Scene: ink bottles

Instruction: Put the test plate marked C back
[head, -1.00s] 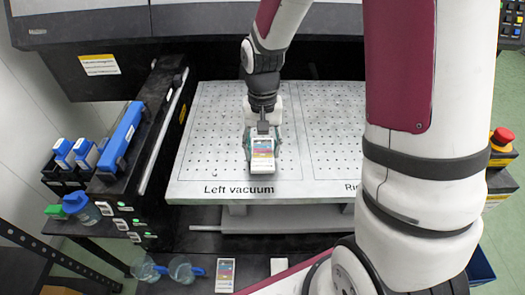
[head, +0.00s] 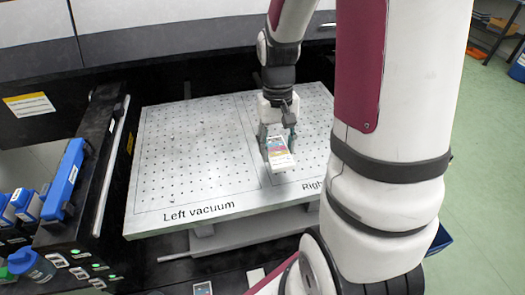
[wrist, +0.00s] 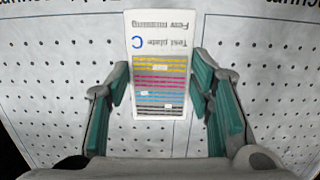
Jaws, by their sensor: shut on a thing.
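The test plate marked C (wrist: 160,85) is a white card with blue, magenta and yellow lines and the words "Few missing". It also shows in the head view (head: 281,157). My gripper (head: 277,143) is shut on it, with one teal finger at each long side, as the wrist view (wrist: 160,80) shows. The plate is tilted and held over the perforated vacuum table (head: 180,160), near the line between the left and right areas. I cannot tell its exact height above the table.
Another small plate (head: 203,288) lies at the bottom edge, partly cut off, with a pale item (head: 256,275) beside it. The table's left area is clear.

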